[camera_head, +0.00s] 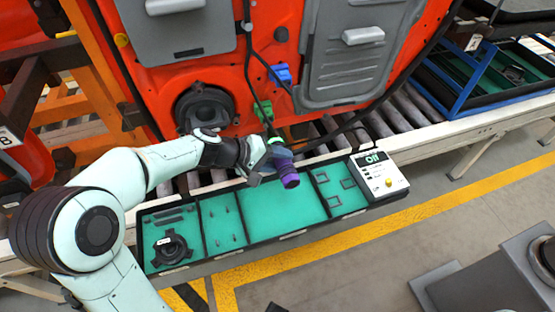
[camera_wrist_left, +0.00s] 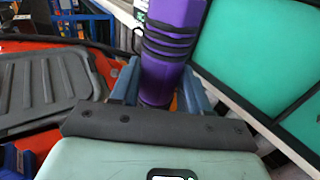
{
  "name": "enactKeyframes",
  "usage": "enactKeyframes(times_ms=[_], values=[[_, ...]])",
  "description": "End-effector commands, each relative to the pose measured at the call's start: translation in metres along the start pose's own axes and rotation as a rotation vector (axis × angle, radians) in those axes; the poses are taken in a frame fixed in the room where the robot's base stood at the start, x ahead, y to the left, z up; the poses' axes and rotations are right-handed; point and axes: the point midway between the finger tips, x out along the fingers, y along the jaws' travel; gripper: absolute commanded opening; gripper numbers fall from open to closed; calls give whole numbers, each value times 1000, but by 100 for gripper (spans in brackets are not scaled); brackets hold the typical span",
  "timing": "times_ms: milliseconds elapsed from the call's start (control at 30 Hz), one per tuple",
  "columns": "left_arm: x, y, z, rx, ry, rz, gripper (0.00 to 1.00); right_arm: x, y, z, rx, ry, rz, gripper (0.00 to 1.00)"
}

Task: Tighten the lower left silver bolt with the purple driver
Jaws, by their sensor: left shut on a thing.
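The purple driver (camera_head: 289,180) is in my left gripper (camera_head: 276,158), above the green-lined parts tray (camera_head: 268,203). In the left wrist view the purple driver (camera_wrist_left: 166,50) stands between the blue fingers of my left gripper (camera_wrist_left: 158,85), which are shut on it. The orange door panel (camera_head: 270,60) stands behind the arm. The driver is apart from the panel. I cannot make out the lower left silver bolt in either view. My right gripper does not show clearly.
The tray holds a black ring part (camera_head: 171,248) and small parts in its compartments. A white box with a display (camera_head: 379,175) stands at its right end. Rollers (camera_head: 400,120) run behind. A speaker (camera_head: 205,107) and green and blue connectors sit on the door.

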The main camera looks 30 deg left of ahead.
Motion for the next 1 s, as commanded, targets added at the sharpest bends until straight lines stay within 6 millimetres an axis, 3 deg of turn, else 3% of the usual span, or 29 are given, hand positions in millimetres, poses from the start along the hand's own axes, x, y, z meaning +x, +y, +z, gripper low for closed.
enactKeyframes(times_ms=[500, 1000], values=[[-4, 2, -5, 2, 21, 3, 0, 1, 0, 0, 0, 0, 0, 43], [-3, 2, 35, 3, 9, 4, 0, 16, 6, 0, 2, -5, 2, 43]])
